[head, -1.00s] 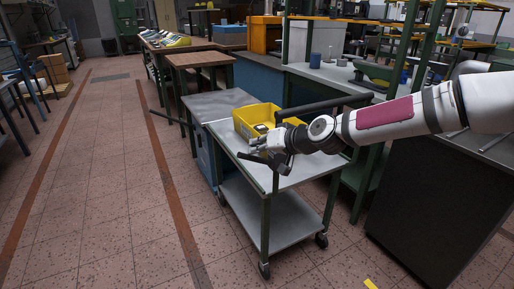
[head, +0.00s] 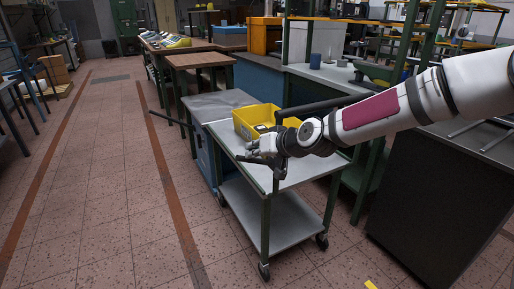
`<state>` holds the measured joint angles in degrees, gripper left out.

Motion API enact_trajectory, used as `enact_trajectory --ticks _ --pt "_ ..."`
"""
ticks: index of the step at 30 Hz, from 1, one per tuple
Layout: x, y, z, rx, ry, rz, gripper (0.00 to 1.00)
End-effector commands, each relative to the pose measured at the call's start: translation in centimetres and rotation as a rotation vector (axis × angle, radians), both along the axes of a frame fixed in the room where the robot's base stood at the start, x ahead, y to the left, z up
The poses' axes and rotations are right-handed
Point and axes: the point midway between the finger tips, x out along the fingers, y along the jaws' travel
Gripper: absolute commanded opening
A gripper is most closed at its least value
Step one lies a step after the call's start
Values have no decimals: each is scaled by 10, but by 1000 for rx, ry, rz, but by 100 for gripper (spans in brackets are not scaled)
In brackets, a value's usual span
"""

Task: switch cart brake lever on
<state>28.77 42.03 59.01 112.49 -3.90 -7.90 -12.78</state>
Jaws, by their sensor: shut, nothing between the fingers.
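The cart (head: 285,218) is a grey two-shelf trolley with green legs and dark casters, standing in the middle of the head view. My gripper (head: 259,159) is over the near left part of its top shelf, reaching in from the right. The gripper's fingers are small and dark here and look closed, with nothing seen in them. A dark piece shows just under the gripper at the cart's edge; I cannot tell whether it is the brake lever or part of the gripper. The brake lever and its position cannot be made out clearly.
A yellow bin (head: 257,118) holding small items sits on the cart top, behind my gripper. A long dark bar (head: 325,105) passes behind my arm. A blue cabinet (head: 205,155) adjoins the cart. A dark-sided bench (head: 440,195) stands at right. The floor at left is open.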

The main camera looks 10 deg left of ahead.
Motion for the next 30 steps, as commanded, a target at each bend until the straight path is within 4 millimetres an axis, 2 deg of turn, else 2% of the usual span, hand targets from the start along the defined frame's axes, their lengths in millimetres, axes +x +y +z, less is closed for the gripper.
enact_trajectory --ticks 15,30 --pt "-11 17 -22 -221 -153 3 0" --pt "-17 26 -50 -221 -149 2 0"
